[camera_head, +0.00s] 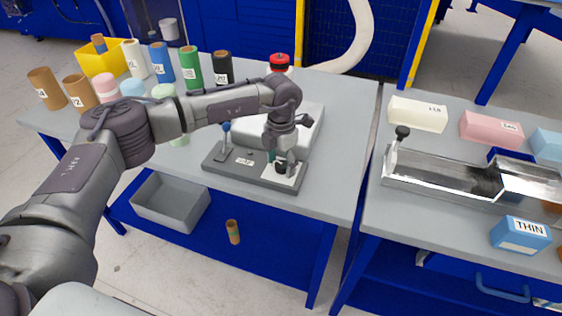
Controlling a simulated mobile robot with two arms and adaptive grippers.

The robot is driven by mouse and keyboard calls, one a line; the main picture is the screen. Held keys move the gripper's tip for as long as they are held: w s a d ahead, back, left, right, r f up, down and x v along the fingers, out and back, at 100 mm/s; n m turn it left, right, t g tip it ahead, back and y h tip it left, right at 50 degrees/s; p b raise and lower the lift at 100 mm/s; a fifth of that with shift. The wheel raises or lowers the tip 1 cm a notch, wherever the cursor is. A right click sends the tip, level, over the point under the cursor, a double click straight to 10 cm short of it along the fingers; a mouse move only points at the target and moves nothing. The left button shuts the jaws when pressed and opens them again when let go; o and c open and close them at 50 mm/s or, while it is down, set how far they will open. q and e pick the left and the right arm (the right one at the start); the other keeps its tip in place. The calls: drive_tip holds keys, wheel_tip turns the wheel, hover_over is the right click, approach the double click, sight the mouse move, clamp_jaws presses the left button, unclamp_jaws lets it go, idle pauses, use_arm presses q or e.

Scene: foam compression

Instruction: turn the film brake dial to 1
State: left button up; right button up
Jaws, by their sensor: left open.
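The film brake dial (281,168) is a small black knob on a white plate (287,178) at the right end of a dark grey base (236,169). The marks on the plate are too small to read, so I cannot tell the dial's setting. My left gripper (287,157) points down just over the dial, its jaws open. It partly hides the dial, and I cannot tell whether the fingers touch it. A blue-topped post (226,138) and a small white label stand on the same base. My right gripper is out of view.
Several coloured rolls (190,67) and a yellow bin (101,60) stand at the back left. A red knob (279,62) rises behind my wrist. A metal trough (440,175) and foam blocks (417,113) fill the right table. The grey table right of the base is clear.

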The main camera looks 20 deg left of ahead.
sight(281, 164)
use_arm(q)
wheel_tip(281, 164, up, 12)
idle(0.6)
